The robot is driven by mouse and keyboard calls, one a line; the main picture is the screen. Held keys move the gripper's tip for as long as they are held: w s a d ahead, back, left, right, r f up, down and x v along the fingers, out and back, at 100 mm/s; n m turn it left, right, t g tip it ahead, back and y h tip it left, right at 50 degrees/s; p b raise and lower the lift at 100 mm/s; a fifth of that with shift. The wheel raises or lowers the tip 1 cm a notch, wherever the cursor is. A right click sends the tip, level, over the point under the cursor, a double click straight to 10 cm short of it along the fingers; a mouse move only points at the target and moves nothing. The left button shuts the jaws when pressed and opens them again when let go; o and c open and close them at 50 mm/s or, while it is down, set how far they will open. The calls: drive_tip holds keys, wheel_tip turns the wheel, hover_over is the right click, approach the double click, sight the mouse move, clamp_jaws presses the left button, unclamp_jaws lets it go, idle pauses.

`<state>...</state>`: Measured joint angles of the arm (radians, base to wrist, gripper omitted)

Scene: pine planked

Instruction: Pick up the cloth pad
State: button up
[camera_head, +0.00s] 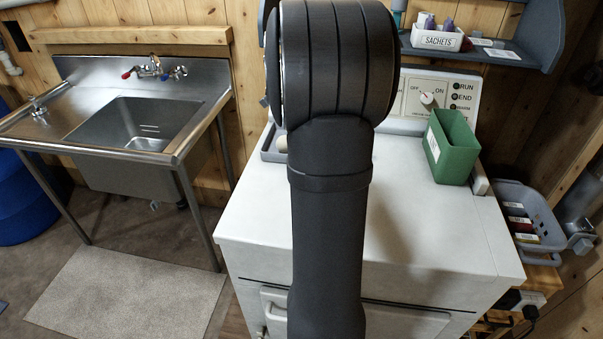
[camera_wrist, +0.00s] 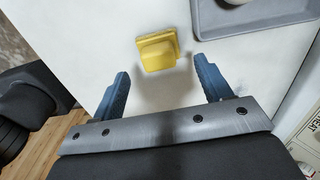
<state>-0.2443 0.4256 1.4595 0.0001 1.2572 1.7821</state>
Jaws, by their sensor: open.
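A yellow pad (camera_wrist: 157,50), which I take to be the cloth pad, lies on the white machine top (camera_wrist: 70,28) in the wrist view. It looks like a square base with a raised block on it. My gripper (camera_wrist: 161,82) is open, with its two blue fingers apart and nothing between them. The pad is just beyond the fingertips, roughly in line with the gap. In the head view my own arm hides the pad and the gripper.
A grey tray (camera_wrist: 225,27) sits close to the right of the pad. In the head view, a green bin (camera_head: 452,148) stands at the machine top's back right. A control panel (camera_head: 425,98) is behind it. A steel sink (camera_head: 130,125) is at left.

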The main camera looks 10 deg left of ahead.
wheel_tip(320, 180, down, 8)
drive_tip(key=shift+s+d+r, duration=0.15)
drive_tip(key=shift+r, duration=0.05)
idle(0.3)
drive_tip(key=c, duration=0.7)
